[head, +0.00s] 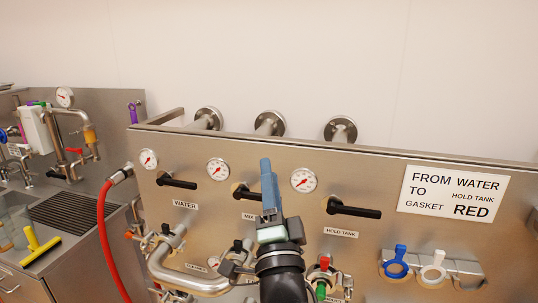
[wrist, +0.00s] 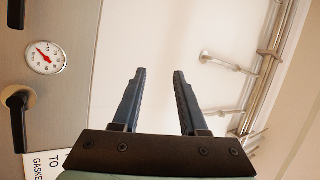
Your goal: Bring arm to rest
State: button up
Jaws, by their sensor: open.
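My gripper (head: 268,185) stands raised in front of the steel panel (head: 365,250) in the head view, its blue-grey fingers pointing up. It hides part of the panel around the middle handle and its label. In the wrist view my gripper (wrist: 161,78) has its two dark fingers apart with nothing between them. Behind the fingers is pale wall. The panel (wrist: 75,100) lies to their left.
Black handles (head: 355,208) and gauges (head: 303,180) stick out from the panel near my arm. Pipes (head: 190,282) run below. A sign (head: 453,194) and blue and white rings (head: 396,262) are at right. A red hose (head: 112,240) hangs left.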

jog(key=s+r+n+t+h+b, duration=0.2)
jog(key=s+r+n+t+b, duration=0.2)
jog(key=s+r+n, duration=0.9)
jog(key=s+r, duration=0.7)
jog(key=s, duration=0.2)
jog(key=shift+b, duration=0.3)
jog(key=shift+s+a, duration=0.1)
